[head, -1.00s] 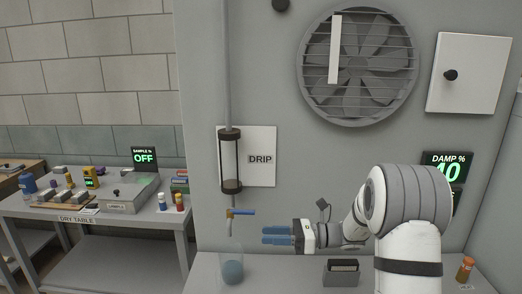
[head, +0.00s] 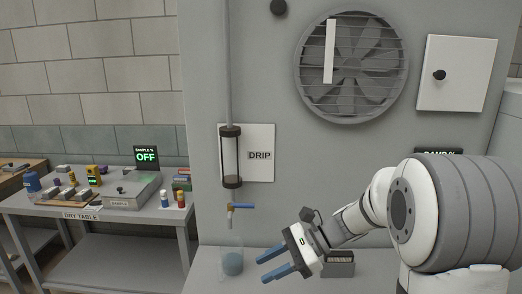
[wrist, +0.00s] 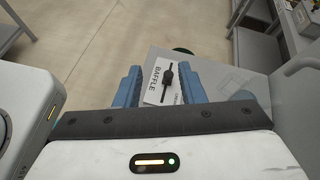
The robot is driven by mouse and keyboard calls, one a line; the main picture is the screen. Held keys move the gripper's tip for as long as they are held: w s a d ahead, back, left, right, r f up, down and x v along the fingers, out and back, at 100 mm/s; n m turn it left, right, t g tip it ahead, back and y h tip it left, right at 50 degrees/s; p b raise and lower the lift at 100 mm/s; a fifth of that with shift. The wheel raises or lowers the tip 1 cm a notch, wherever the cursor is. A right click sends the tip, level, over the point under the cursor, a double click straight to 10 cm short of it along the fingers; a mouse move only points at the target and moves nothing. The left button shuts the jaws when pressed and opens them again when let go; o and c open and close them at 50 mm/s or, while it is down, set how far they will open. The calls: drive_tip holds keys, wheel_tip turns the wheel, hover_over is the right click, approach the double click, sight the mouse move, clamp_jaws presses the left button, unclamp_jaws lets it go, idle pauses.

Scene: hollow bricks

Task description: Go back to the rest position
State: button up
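My gripper (head: 273,265) is in the lower middle of the head view, with its two blue fingers apart and nothing between them. It tilts down to the left, just right of the clear beaker (head: 232,263) with bluish content, and below the drip tap (head: 240,207). In the wrist view the gripper (wrist: 183,88) also shows its blue fingers spread. Between them, farther off, lies a white plate marked BAFFLE (wrist: 160,85) with a black handle.
The drip tube (head: 230,157) hangs on the grey wall beside its DRIP sign (head: 260,155). A dark open box (head: 339,268) stands on the bench behind my arm. The dry table (head: 110,214) at left holds several small items. A fan (head: 352,65) is on the wall.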

drive_tip(key=s+d+n+t+h, duration=0.5)
drive_tip(key=s+d+n+h, duration=0.7)
drive_tip(key=s+d+n, duration=0.1)
drive_tip(key=s+n, duration=0.1)
drive_tip(key=s, duration=0.1)
drive_tip(key=shift+s, duration=0.35)
